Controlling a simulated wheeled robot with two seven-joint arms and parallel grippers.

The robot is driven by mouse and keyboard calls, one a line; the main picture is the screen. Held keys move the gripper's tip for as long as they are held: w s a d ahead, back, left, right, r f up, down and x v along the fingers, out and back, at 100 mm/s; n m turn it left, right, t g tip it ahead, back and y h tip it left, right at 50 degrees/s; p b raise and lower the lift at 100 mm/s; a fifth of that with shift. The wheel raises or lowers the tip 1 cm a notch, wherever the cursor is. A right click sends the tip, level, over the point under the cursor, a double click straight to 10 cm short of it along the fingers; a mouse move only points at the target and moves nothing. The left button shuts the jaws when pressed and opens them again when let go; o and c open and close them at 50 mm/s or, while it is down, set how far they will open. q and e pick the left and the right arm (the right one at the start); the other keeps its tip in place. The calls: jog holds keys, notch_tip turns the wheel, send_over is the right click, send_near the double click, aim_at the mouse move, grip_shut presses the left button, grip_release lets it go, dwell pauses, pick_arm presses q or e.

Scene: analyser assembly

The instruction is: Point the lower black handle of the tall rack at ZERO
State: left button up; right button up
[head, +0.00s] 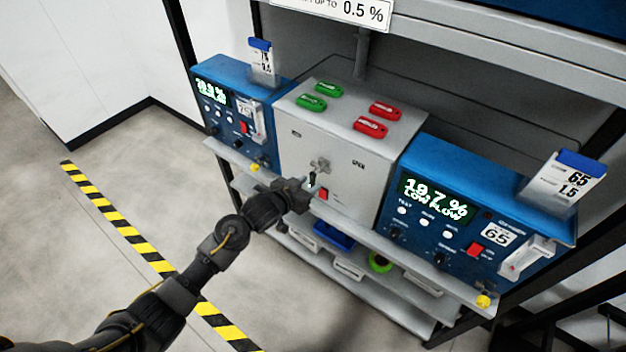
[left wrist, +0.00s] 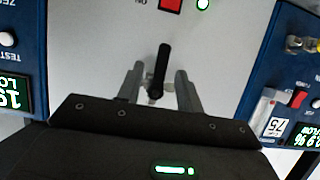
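The black handle (left wrist: 162,66) sticks out from the front of the grey cabinet (head: 334,150). In the left wrist view it points up the picture, slightly right, toward the red switch (left wrist: 170,5). My left gripper (left wrist: 159,72) has one finger on each side of it. Gaps show between the handle and both fingers, so the gripper is open around it. In the head view the left gripper (head: 307,185) is at the cabinet's lower front and partly covers the handle (head: 313,177). The ZERO mark is not readable. My right gripper is not in view.
Blue analysers stand left (head: 238,110) and right (head: 470,205) of the cabinet. Green tags (head: 312,102) and red tags (head: 370,127) lie on its top. A lower shelf holds a blue bin (head: 333,235) and a green roll (head: 380,262). The floor at left is clear.

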aim_at(312, 182)
pick_arm(q)
jog(key=shift+x, duration=1.55)
jog(key=shift+c, duration=0.5)
grip_shut()
